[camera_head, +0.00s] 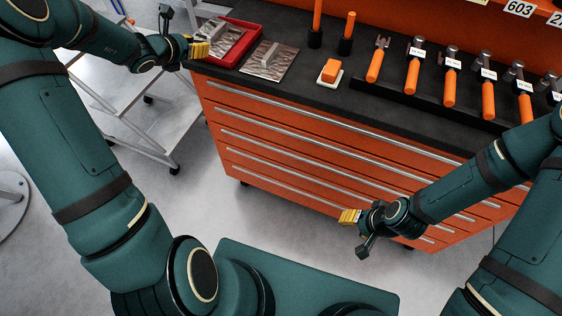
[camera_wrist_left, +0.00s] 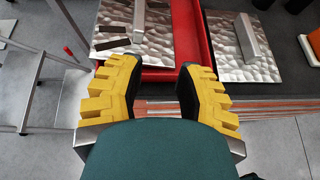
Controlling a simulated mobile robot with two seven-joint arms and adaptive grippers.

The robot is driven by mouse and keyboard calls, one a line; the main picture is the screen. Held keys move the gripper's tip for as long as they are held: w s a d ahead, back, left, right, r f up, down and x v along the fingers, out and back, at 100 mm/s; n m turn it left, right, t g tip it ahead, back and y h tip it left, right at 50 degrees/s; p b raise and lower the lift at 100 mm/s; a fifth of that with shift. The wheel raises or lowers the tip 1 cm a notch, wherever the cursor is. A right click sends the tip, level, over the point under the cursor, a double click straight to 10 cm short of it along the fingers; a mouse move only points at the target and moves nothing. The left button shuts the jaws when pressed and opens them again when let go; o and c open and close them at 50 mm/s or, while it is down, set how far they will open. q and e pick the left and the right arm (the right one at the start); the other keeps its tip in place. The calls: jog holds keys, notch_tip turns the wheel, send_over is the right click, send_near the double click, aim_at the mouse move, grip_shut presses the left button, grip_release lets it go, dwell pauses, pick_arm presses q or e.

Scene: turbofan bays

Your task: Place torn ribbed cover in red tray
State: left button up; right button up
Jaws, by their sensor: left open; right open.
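The red tray (camera_head: 244,46) sits at the left end of the dark bench top; its red wall shows in the left wrist view (camera_wrist_left: 187,28). Inside it lies a silver, bumpy plate-like cover (camera_head: 214,28) with a raised handle. In the left wrist view this cover (camera_wrist_left: 118,18) bears several dark rectangular patches; I cannot tell whether these are tears. My left gripper (camera_head: 200,48) is open and empty at the tray's front edge, fingers pointing toward it. My right gripper (camera_head: 350,216) is open and empty, low in front of the drawers, far from the tray.
A second silver bumpy plate (camera_head: 284,66) with a handle lies right of the tray. An orange block (camera_head: 330,71) on a white pad and several orange-handled tools (camera_head: 413,76) stand farther right. A grey step ladder (camera_head: 125,95) stands left of the orange drawer cabinet (camera_head: 300,150).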

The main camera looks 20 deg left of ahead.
pick_arm(q)
jog(key=s+d+f+m+g+h, duration=0.1)
jog(key=s+d+f+m+g, duration=0.3)
jog(key=s+d+f+m, duration=0.45)
jog(key=s+d+f+m+g+h, duration=0.1)
jog(key=s+d+f+m+g, duration=0.35)
jog(key=d+f, duration=0.65)
jog(key=s+d+f+m+g, duration=0.1)
jog(key=s+d+f+m, duration=0.2)
jog(key=s+d+m, duration=0.3)
jog(key=s+d+f+m+g, duration=0.1)
jog(key=s+d+f+m, duration=0.1)
jog(key=s+d+m, duration=0.4)
jog(key=d+m, duration=0.3)
jog(key=m, duration=0.4)
jog(key=shift+s+d+f, duration=0.15)
jog(key=shift+s+f, duration=0.1)
jog(key=shift+f, duration=0.15)
jog(key=shift+o, duration=1.4)
jog(key=shift+d, duration=0.1)
